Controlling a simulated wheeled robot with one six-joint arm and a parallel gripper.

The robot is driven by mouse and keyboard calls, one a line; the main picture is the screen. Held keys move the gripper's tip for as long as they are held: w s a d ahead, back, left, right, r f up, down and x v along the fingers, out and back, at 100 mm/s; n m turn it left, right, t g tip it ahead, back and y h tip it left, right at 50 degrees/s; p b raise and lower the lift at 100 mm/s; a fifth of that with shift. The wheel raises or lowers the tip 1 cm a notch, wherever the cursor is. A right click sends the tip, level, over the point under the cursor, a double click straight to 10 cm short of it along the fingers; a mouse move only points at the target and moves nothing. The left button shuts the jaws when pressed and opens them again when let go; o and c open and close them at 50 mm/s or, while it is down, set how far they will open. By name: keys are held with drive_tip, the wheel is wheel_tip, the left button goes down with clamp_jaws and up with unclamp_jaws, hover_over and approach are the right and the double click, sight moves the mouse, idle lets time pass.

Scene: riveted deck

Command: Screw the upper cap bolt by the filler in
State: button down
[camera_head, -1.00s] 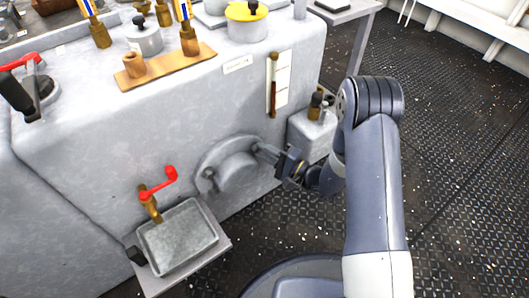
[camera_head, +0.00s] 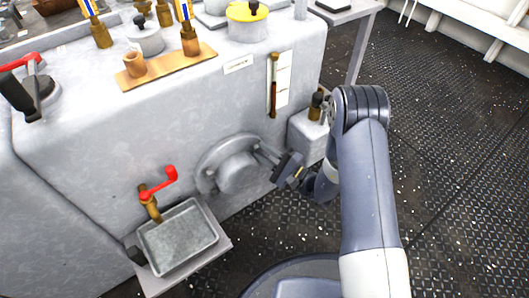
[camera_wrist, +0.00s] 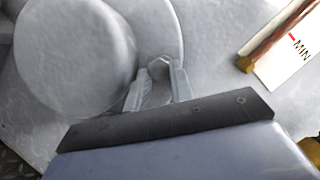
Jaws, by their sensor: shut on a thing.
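The round grey cap (camera_head: 238,172) sits low on the front of the grey casing, with bolts around its flange. In the wrist view the cap's domed middle (camera_wrist: 75,55) fills the left side. My gripper (camera_head: 262,150) reaches in from the right to the flange's upper right edge. In the wrist view its two fingers (camera_wrist: 160,80) close around a small grey bolt head (camera_wrist: 160,64) at the rim. The bolt's shank is hidden, so I cannot tell how deep it sits. Another bolt (camera_head: 210,173) shows at the flange's left.
A sight glass (camera_head: 273,85) with a MIN mark is above the cap. A red-handled tap (camera_head: 160,185) stands over a grey tray (camera_head: 178,238) at lower left. A small grey box with a brass fitting (camera_head: 316,105) is at the right. Open deck lies further right.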

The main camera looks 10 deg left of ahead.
drive_tip(key=shift+f, duration=0.1)
drive_tip(key=c, duration=1.2)
unclamp_jaws()
drive_tip(key=shift+d, duration=0.1)
drive_tip(key=n, duration=0.1)
drive_tip(key=n+g, duration=0.1)
drive_tip(key=n+h, duration=0.1)
drive_tip(key=n, duration=0.1)
drive_tip(key=shift+r, duration=0.25)
drive_tip(key=n+h+p, duration=0.1)
drive_tip(key=n, duration=0.2)
drive_tip(key=r+n+h+p, duration=0.1)
drive_tip(key=n+p, duration=0.1)
drive_tip(key=n, duration=0.1)
drive_tip(key=shift+r+g, duration=0.15)
drive_tip(key=shift+g, duration=0.25)
drive_tip(key=s+d+r+n+h+p, duration=0.1)
drive_tip(key=s+d+p, duration=0.3)
drive_tip(key=d, duration=0.5)
drive_tip(key=shift+d+r+n+t+h+p, duration=0.35)
drive_tip(key=shift+r+n+p, duration=0.35)
drive_tip(key=shift+n+p, duration=0.35)
